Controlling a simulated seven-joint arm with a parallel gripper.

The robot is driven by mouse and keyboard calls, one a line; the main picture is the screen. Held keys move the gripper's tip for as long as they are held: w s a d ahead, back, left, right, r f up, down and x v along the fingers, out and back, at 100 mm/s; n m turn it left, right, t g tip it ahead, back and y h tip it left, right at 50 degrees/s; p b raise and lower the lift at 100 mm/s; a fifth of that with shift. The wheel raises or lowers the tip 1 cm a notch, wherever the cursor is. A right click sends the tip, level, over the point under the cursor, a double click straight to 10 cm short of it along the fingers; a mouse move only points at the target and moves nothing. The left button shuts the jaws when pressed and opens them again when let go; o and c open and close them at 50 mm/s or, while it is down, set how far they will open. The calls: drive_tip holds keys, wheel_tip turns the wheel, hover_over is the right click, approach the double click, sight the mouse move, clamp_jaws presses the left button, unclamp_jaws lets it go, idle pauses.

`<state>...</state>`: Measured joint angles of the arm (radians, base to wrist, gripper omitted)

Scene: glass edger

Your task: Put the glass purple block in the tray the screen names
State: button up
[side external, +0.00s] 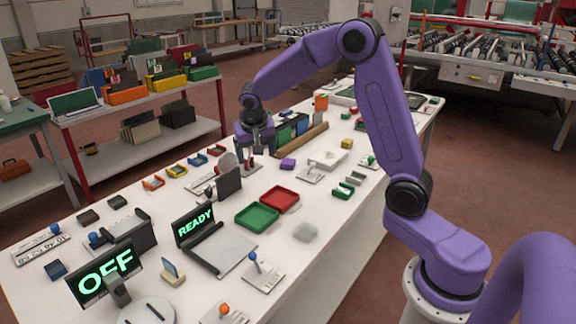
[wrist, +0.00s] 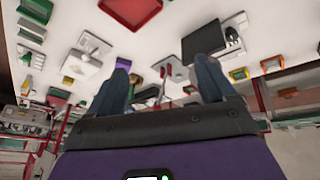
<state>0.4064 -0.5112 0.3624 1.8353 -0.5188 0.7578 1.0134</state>
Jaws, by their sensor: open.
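A small purple block (side external: 287,164) lies on the white table, right of my gripper in the side view. A purple patch in the wrist view (wrist: 124,62), partly behind the left finger, may be it. My gripper (side external: 256,148) is open above the table; its dark fingers also frame the wrist view (wrist: 163,82), with nothing held between them. A green tray (side external: 257,217) and a red tray (side external: 280,198) sit side by side, empty; the red one also shows in the wrist view (wrist: 131,11). One screen (side external: 195,227) reads READY, another (side external: 105,275) reads OFF.
A dark panel (side external: 229,183) stands between my gripper and the trays. Coloured panes in a wooden rack (side external: 303,138) stand behind the block. A pale translucent lump (side external: 305,232) lies right of the green tray. Levers and small coloured holders occupy much of the table.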

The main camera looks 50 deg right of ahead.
drive_tip(key=w+d+f+m+h, duration=0.15)
drive_tip(key=w+d+m, duration=0.25)
drive_tip(key=d, duration=0.6)
drive_tip(key=m, duration=0.3)
approach(288, 161)
drive_tip(key=f, duration=0.1)
drive_tip(key=f+h, duration=0.1)
drive_tip(key=shift+w+d+f+g, duration=0.15)
drive_tip(key=shift+w+f+g, duration=0.2)
drive_tip(key=shift+g, duration=0.05)
drive_tip(key=shift+x, duration=3)
drive_tip(key=shift+w, duration=0.2)
drive_tip(key=shift+r, duration=0.1)
drive_tip(key=c, duration=1.2)
drive_tip(key=shift+c, duration=0.6)
drive_tip(key=shift+r, duration=0.1)
